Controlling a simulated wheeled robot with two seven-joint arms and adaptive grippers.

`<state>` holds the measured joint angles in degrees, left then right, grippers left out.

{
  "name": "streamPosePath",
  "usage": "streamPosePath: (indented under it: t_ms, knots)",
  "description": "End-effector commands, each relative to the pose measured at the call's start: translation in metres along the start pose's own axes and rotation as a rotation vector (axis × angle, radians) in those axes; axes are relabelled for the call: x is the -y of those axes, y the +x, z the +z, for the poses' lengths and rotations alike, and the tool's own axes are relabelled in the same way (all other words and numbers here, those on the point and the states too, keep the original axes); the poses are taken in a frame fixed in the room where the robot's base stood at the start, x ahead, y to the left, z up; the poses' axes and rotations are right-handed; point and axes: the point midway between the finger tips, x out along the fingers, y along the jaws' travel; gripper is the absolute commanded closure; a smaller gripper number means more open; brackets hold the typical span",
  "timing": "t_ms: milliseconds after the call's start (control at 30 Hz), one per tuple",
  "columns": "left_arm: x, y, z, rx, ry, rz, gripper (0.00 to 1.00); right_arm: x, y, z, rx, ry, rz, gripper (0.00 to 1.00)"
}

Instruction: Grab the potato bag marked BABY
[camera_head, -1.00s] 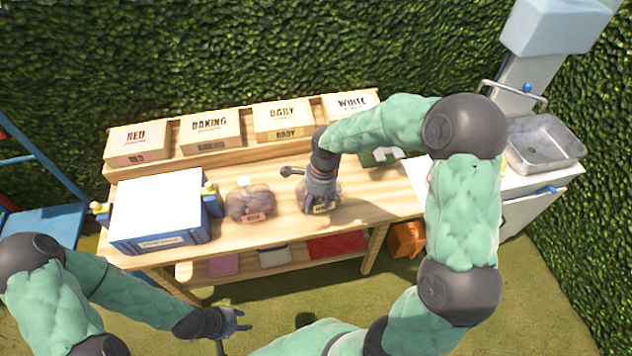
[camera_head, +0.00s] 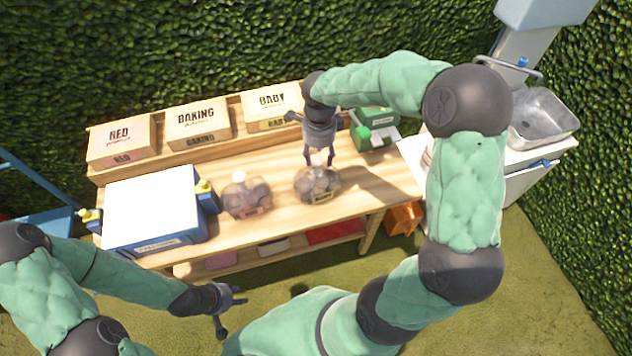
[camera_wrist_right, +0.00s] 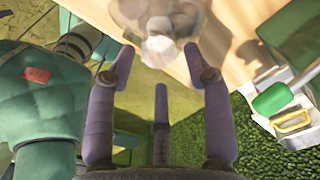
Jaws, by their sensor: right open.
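A clear potato bag with a yellow label (camera_head: 318,187) stands on the wooden table; its label is too small to read, but its colour matches the box marked BABY (camera_head: 272,102). A second bag with a pink-red label (camera_head: 246,198) stands to its left. My right gripper (camera_head: 318,160) is open and empty just above the yellow-labelled bag, fingers pointing down around its pale top. In the right wrist view the bag (camera_wrist_right: 172,20) and its whitish top (camera_wrist_right: 159,48) lie beyond the spread fingers. My left gripper (camera_head: 232,308) is open and empty in front of the table.
Boxes marked RED (camera_head: 122,140) and BAKING (camera_head: 198,122) stand along the back shelf. A blue machine with a white top (camera_head: 152,208) occupies the table's left end. A green device (camera_head: 374,128) stands behind right, and a metal sink (camera_head: 541,120) is farther right.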

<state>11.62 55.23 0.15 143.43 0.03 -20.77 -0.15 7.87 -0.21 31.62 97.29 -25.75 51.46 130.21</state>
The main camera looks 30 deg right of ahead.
Motion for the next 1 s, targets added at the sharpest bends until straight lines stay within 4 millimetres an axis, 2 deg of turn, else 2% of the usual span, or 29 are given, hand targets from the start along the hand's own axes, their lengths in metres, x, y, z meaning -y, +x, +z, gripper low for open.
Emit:
streamPosePath:
  t_ms: [167,500,767,933,967,1000]
  knots:
    - [0.001,0.002,0.0,0.0,0.0,0.0,0.6,0.001,0.008,0.001,0.0,-0.001,0.001,0.49]
    - [0.005,0.014,-0.001,-0.001,0.0,0.0,0.6,0.004,0.051,0.007,-0.001,0.0,0.001,0.49]
    - [0.005,0.013,-0.001,-0.001,0.0,0.0,0.6,0.004,0.053,0.007,0.001,-0.001,-0.001,0.49]
    - [0.005,0.013,-0.001,-0.001,0.0,0.0,0.6,0.004,0.053,0.007,0.001,-0.001,-0.001,0.94]
    - [0.005,0.013,-0.001,-0.001,0.0,0.0,0.6,0.004,0.053,0.007,0.001,-0.001,-0.001,1.0]
    - [0.005,0.013,-0.001,-0.001,0.0,0.0,0.6,0.004,0.053,0.007,0.001,-0.001,-0.001,1.0]
